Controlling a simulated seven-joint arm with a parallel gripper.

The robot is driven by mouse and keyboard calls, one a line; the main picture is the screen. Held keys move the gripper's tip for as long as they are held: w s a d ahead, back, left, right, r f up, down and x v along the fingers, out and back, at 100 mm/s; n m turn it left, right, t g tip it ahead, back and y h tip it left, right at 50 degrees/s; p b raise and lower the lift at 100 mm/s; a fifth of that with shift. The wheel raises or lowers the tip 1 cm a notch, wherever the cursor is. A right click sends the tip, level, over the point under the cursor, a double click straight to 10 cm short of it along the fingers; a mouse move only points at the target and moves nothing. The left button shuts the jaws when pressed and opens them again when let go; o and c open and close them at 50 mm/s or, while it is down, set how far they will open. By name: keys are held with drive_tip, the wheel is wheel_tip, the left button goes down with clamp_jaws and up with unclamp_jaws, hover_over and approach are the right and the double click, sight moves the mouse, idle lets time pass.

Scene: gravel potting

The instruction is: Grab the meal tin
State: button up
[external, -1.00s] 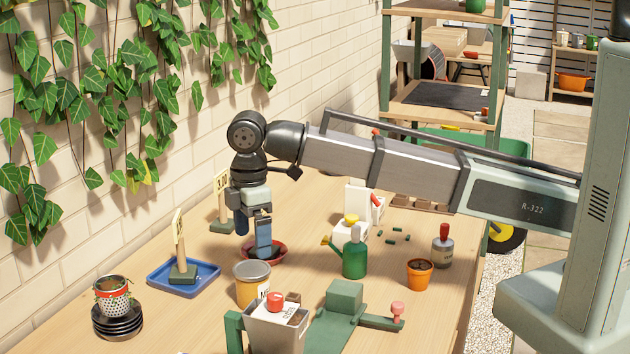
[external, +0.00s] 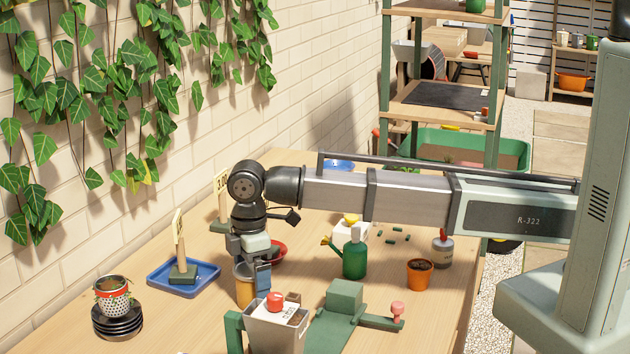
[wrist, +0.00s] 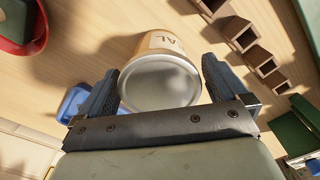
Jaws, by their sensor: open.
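The meal tin (external: 244,290) is an orange-tan can with a pale metal lid, standing on the table behind the grey hopper. In the wrist view the tin (wrist: 159,82) lies between the two fingers of my gripper (wrist: 160,90), with its lid facing the camera and part of its label showing "AL". My gripper (external: 252,285) is open, its fingers either side of the tin. In the external view my gripper hides much of the tin's upper part. I cannot tell whether either finger touches it.
A grey hopper with a red knob (external: 275,301) stands just in front of the tin. A blue tray (external: 207,282) is to the left, a red saucer (external: 279,253) behind. A green watering can (external: 355,258) and orange pot (external: 419,273) stand to the right. Stacked black saucers (external: 118,325) are front left.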

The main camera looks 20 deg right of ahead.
drive_tip(key=shift+f, duration=0.4)
drive_tip(key=shift+c, duration=0.3)
drive_tip(key=c, duration=1)
